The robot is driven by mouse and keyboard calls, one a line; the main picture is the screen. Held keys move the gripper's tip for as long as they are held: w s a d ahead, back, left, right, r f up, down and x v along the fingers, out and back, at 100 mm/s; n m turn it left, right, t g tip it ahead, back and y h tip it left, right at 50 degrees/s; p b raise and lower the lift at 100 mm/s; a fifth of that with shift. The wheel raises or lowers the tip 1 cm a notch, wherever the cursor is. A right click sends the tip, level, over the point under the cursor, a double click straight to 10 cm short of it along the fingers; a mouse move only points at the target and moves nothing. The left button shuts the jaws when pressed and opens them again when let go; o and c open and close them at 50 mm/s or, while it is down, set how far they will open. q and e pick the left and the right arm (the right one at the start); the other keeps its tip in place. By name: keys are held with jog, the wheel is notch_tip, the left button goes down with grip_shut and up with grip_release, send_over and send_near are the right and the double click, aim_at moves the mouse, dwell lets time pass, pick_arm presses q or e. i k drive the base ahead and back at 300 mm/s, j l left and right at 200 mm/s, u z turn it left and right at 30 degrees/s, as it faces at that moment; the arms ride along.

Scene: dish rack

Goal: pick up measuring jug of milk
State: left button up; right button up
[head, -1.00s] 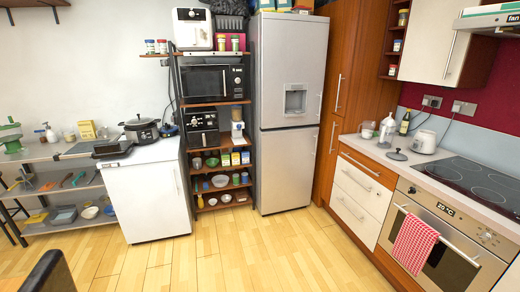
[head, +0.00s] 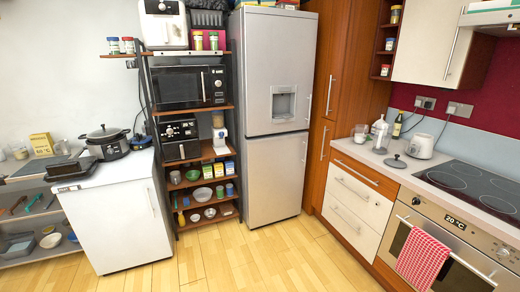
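On the right counter, near the tall wooden cabinet, stands a small clear container (head: 361,133) with something pale in it. Beside it is a larger clear, whitish vessel (head: 381,137). Either could be the measuring jug of milk; at this size I cannot tell which, nor whether milk is inside. Both stand well ahead of me, apart from any gripper. Neither of my grippers is in view.
The counter (head: 386,174) also carries a dark bottle (head: 397,126), a dark lid (head: 395,162), a white appliance (head: 421,146) and a black hob (head: 470,187). The fridge (head: 275,130) stands left of it. The wooden floor (head: 270,265) ahead is clear.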

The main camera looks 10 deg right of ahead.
aim_at(361, 132)
jog(key=i+j+z, duration=0.15)
jog(key=i+z, duration=0.3)
jog(key=i+j+z, duration=0.3)
jog(key=z, duration=0.2)
jog(key=i+j+z, duration=0.6)
jog(key=j+z, duration=0.35)
